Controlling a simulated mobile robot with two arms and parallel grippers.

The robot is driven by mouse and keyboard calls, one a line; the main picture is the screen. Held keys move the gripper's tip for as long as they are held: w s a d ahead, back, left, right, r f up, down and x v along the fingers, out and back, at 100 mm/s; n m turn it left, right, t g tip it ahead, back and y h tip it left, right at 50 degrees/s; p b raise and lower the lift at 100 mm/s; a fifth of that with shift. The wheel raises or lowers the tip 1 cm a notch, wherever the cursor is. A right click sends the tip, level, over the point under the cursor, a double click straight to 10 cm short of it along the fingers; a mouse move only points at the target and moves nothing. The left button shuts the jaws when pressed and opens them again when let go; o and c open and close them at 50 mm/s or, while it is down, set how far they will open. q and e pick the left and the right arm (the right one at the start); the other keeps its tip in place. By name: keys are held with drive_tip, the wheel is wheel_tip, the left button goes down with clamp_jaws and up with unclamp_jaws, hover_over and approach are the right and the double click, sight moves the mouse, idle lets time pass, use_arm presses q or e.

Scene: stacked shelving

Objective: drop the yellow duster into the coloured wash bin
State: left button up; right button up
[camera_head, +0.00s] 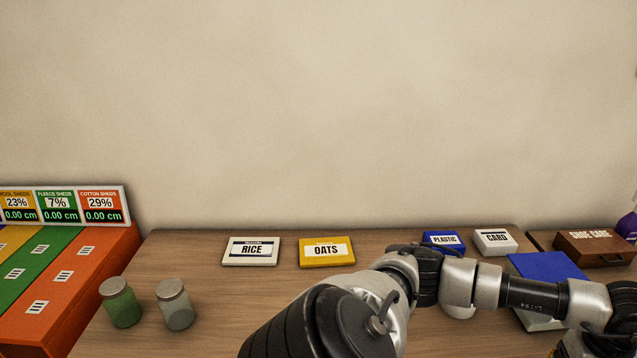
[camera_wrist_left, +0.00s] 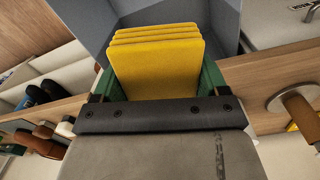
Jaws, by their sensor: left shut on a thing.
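The yellow duster (camera_wrist_left: 155,62) is a folded stack of flat layers in the left wrist view. My left gripper (camera_wrist_left: 157,85) is shut on it, with green fingers at its two sides. Beyond the duster is an open blue-grey bin (camera_wrist_left: 228,30), with its walls around the duster's far end in the picture. I cannot tell whether the duster is inside or above it. No label shows on it, so I cannot tell whether it is the coloured wash bin. In the head view only arm links show, not the gripper jaws. My right gripper is in neither view.
In the head view, the wooden surface holds RICE (camera_head: 251,251) and OATS (camera_head: 326,252) boxes, two jars (camera_head: 122,304), PLASTIC (camera_head: 444,241) and CARD (camera_head: 495,242) boxes, and a brown shoe-care box (camera_head: 594,248). A striped unit (camera_head: 60,290) stands left. A brown-handled object (camera_wrist_left: 297,108) is right in the wrist view.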

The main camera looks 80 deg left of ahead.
use_arm(q)
drive_tip(key=a+n, duration=0.2)
drive_tip(key=w+a, duration=0.1)
drive_tip(key=shift+f+n, duration=0.4)
drive_tip(key=shift+a+f, duration=0.15)
drive_tip(key=shift+f, duration=0.05)
wheel_tip(320, 180, down, 6)
drive_tip(key=b, duration=0.3)
drive_tip(key=shift+w+r, duration=0.1)
drive_tip(key=shift+r, duration=0.1)
drive_tip(key=o, duration=0.8)
drive_tip(key=shift+o, duration=0.2)
wheel_tip(320, 180, up, 11)
drive_tip(key=shift+f+b, duration=0.1)
drive_tip(key=shift+b, duration=0.75)
